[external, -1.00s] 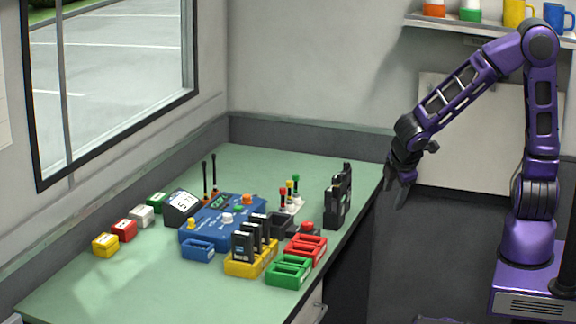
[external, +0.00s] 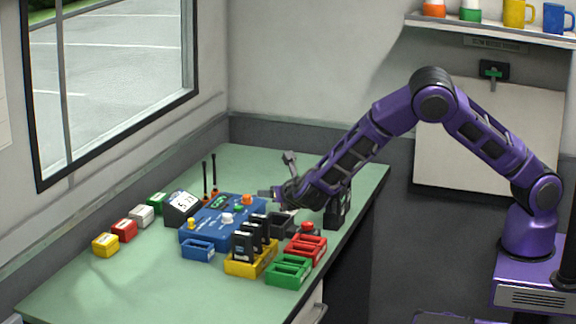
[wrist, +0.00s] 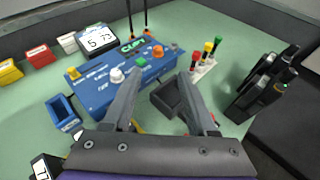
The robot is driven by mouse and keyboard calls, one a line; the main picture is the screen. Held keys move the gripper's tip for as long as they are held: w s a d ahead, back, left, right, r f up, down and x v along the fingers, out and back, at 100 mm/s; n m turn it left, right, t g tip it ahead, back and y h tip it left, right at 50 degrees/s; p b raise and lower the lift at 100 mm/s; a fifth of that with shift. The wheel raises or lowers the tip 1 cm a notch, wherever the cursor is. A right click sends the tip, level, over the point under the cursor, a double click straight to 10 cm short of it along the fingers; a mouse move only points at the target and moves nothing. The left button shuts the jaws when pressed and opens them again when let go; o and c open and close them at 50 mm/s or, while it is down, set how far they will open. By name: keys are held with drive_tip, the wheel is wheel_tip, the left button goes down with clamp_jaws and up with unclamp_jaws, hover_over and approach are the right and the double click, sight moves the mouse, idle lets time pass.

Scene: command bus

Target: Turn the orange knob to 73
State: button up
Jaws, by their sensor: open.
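The orange knob (external: 247,200) sits on the far right part of the blue console (external: 212,232) on the green desk. In the wrist view the orange knob (wrist: 158,51) shows just beyond and between the fingertips. My gripper (external: 276,177) is over the console's right side, its fingers spread wide and empty. In the wrist view the gripper (wrist: 159,76) points toward the console, apart from the knob. A small display (wrist: 99,39) behind the console appears to read 5 and 73. The green screen text on the console is too small to read surely.
A white knob (wrist: 117,75) and a yellow knob (wrist: 73,73) are also on the console. Red, yellow and green-topped sticks (wrist: 207,52) stand right of it. Black radios (wrist: 262,85) stand farther right. A dark open box (wrist: 168,98) lies below the fingers.

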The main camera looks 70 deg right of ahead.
sight(248, 196)
drive_tip(key=shift+n, duration=0.3)
drive_tip(key=x, duration=1.2)
drive_tip(key=f+x, duration=0.1)
drive_tip(key=x, duration=0.5)
drive_tip(key=shift+w+a, duration=0.1)
drive_tip(key=shift+a, duration=0.05)
clamp_jaws()
